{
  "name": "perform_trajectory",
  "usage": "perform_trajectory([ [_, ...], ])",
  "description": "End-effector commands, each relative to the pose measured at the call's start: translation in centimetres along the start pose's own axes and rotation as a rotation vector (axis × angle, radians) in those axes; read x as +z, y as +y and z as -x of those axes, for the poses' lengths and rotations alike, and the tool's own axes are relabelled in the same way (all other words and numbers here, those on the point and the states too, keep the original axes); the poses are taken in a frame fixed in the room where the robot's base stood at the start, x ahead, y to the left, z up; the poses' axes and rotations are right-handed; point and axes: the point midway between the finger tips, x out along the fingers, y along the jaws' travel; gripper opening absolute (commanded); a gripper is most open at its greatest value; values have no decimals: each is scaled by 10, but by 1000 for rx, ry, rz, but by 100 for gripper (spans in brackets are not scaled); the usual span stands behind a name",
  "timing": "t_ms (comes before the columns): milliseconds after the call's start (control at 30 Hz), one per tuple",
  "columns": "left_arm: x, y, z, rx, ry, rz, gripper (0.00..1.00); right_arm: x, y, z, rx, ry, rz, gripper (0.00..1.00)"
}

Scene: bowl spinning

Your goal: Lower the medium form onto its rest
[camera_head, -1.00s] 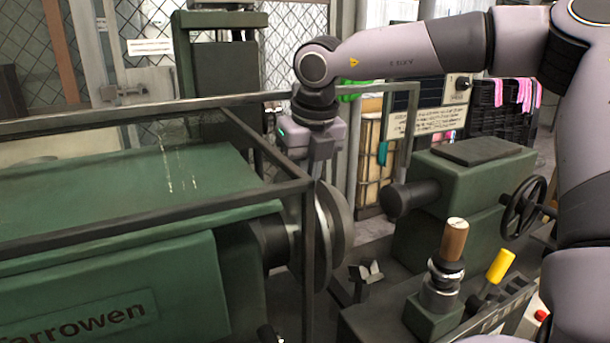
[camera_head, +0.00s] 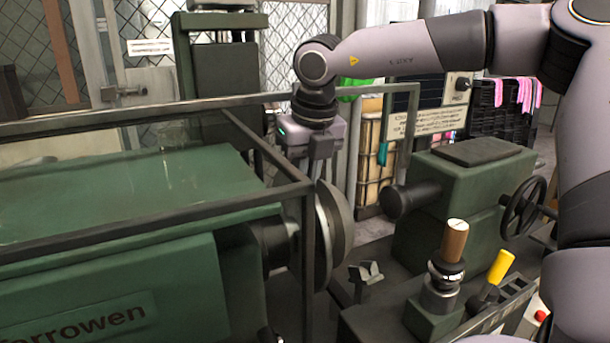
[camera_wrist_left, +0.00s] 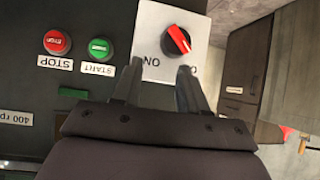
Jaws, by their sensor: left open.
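A grey metal disc-shaped piece (camera_head: 338,225) stands on edge at the end of the green machine's spindle, partly behind a guard post. I cannot tell whether it is the medium form. A small V-shaped cradle (camera_head: 366,273), perhaps a rest, sits on the bed to its lower right. My right gripper (camera_head: 315,165) points down just above the disc's top; its fingertips are hidden or too small to tell whether they hold it. My left gripper (camera_wrist_left: 157,82) is open in the left wrist view, its fingers in front of a switch plate with a red rotary knob (camera_wrist_left: 177,40).
A red stop button (camera_wrist_left: 57,42) and green start button (camera_wrist_left: 99,49) are left of the switch. A dark guard frame (camera_head: 308,240) crosses before the disc. The green tailstock (camera_head: 460,200) with handwheel (camera_head: 522,208), a wooden-handled tool post (camera_head: 454,240) and yellow-handled lever (camera_head: 499,266) stand right.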

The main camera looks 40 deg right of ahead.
Motion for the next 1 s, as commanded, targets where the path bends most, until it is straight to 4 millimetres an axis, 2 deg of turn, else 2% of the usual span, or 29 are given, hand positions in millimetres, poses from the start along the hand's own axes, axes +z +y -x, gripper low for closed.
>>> perform_trajectory([
  [1000, -12, 0, 9, 0, 0, 0, 43, 8, 0, 27, 1, -7, 0, 0],
])
